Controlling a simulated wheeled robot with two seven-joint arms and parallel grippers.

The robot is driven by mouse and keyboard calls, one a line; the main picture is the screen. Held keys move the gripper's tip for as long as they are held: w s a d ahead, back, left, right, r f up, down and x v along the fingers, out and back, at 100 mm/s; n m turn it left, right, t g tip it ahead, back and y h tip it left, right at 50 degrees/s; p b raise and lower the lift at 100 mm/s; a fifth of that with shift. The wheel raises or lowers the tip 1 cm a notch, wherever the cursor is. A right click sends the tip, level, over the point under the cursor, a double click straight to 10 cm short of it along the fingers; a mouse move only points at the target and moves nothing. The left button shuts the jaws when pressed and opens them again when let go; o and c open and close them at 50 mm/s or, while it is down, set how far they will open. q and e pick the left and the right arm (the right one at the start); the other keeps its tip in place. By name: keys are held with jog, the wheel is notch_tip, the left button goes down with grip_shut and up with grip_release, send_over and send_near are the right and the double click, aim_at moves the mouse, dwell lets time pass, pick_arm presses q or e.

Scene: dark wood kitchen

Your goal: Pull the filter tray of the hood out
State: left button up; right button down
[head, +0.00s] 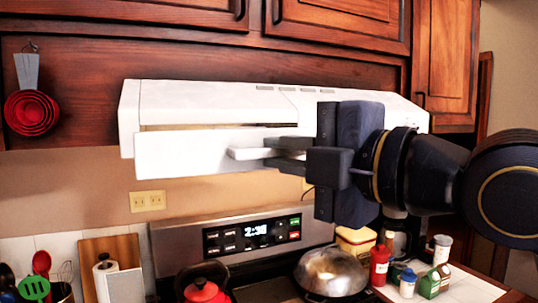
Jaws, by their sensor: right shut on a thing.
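The white range hood (215,97) hangs under the dark wood cabinets. Its filter tray (185,154) is a white panel at the hood's lower front, and a dark gap shows along its top edge at the left. A short white handle (248,154) sticks out from the tray's front. My right gripper (280,153) comes in from the right, its dark fingers shut on the handle. The gripper and arm hide the right part of the hood and tray. My left gripper is not in view.
Below stands a stove (250,238) with a red kettle (205,291) and a metal pan (331,272). Bottles, including a red one (379,265), stand at the right. Red measuring cups (32,111) hang at the left. Upper cabinets (340,22) lie close above the hood.

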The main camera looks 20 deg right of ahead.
jog(key=shift+s, duration=0.75)
jog(key=shift+f, duration=0.1)
jog(key=c, duration=1.5)
grip_release()
jog(key=b+v, duration=0.1)
jog(key=v, duration=0.6)
jog(key=shift+s+d, duration=0.2)
jog(key=shift+s, duration=0.15)
